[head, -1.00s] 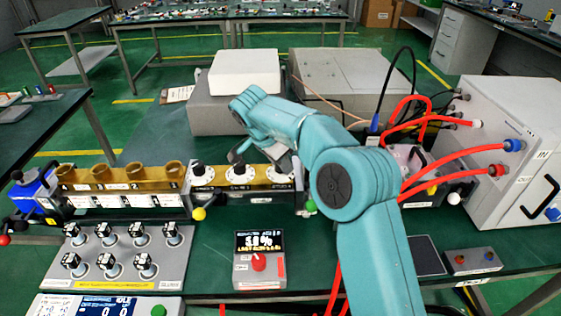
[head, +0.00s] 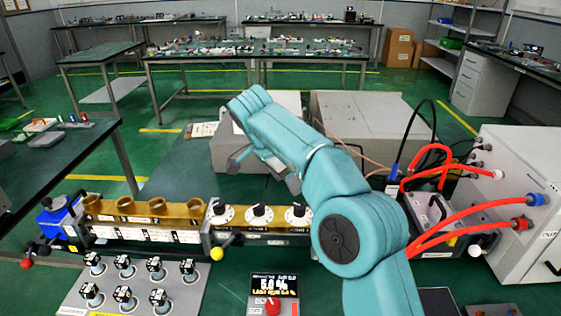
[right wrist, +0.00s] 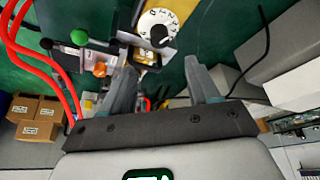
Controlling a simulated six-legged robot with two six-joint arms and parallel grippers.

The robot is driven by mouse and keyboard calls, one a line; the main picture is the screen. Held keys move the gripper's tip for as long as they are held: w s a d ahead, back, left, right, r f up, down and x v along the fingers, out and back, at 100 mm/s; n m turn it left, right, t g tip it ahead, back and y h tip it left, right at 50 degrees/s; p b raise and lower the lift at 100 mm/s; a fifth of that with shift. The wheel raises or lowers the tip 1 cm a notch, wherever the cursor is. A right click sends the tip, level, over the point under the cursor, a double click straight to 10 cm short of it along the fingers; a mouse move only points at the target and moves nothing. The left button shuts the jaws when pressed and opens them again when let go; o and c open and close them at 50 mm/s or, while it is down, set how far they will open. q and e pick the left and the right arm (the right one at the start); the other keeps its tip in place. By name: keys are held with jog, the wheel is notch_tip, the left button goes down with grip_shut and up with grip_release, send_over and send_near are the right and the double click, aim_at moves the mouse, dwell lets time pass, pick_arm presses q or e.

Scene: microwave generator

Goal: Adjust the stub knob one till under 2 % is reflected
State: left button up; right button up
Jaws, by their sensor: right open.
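In the head view, three white stub dials with black knobs stand in a row on the brass waveguide: left knob (head: 221,210), middle knob (head: 259,212), right knob (head: 299,212). Their labels are too small to read surely. The display (head: 273,284) reads 5.0 %. My right gripper (head: 255,163) is above and behind the dials, apart from them. In the right wrist view, my right gripper (right wrist: 161,65) is open and empty. One white dial (right wrist: 157,20) with a black knob lies beyond its fingertips. My left gripper is not in view.
A white cabinet (head: 525,190) with red cables (head: 470,222) stands at the right. Grey boxes (head: 365,125) stand behind the waveguide. A yellow ball handle (head: 216,254) sticks out in front.

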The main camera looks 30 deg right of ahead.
jog(key=p+v, duration=0.1)
jog(key=v, duration=0.3)
jog(key=shift+r, duration=0.15)
